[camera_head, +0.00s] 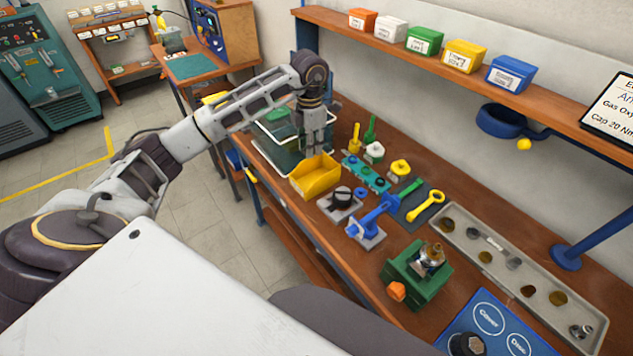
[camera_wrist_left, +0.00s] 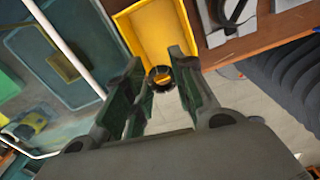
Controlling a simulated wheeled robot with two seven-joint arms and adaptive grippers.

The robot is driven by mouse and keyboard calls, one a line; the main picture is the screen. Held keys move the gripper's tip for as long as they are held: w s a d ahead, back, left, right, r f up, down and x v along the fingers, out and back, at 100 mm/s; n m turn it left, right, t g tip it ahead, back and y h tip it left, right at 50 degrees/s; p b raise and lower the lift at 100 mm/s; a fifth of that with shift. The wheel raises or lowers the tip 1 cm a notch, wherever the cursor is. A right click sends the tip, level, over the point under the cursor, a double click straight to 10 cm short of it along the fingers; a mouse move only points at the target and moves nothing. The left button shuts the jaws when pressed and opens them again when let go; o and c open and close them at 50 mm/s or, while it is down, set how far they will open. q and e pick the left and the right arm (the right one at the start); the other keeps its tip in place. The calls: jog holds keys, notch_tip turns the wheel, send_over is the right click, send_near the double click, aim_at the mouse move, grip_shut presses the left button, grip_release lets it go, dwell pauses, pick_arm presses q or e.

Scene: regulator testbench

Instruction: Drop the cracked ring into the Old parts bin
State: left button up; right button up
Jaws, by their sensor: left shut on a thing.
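My left gripper (camera_head: 315,146) points down above the workbench, just behind the yellow bin. In the left wrist view the gripper (camera_wrist_left: 160,80) is shut on a small dark ring (camera_wrist_left: 160,72), held at the fingertips. A crack in the ring is too small to make out. The open yellow bin (camera_head: 312,184) stands at the bench's front edge and also shows in the left wrist view (camera_wrist_left: 127,28), beyond the ring. No label on it is readable. The ring is hidden in the head view. My right gripper is not in view.
A clear-walled green container (camera_head: 268,147) stands left of the yellow bin. A black round part on a plate (camera_head: 341,203), a blue stand (camera_head: 375,218) and a green fixture (camera_head: 415,278) stand to the right. A long grey tray (camera_head: 470,235) holds several small parts.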

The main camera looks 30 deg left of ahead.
pick_arm(q)
jog(key=shift+f, duration=0.3)
jog(key=o, duration=0.8)
notch_tip(320, 180, up, 12)
dwell(1.0)
dwell(1.0)
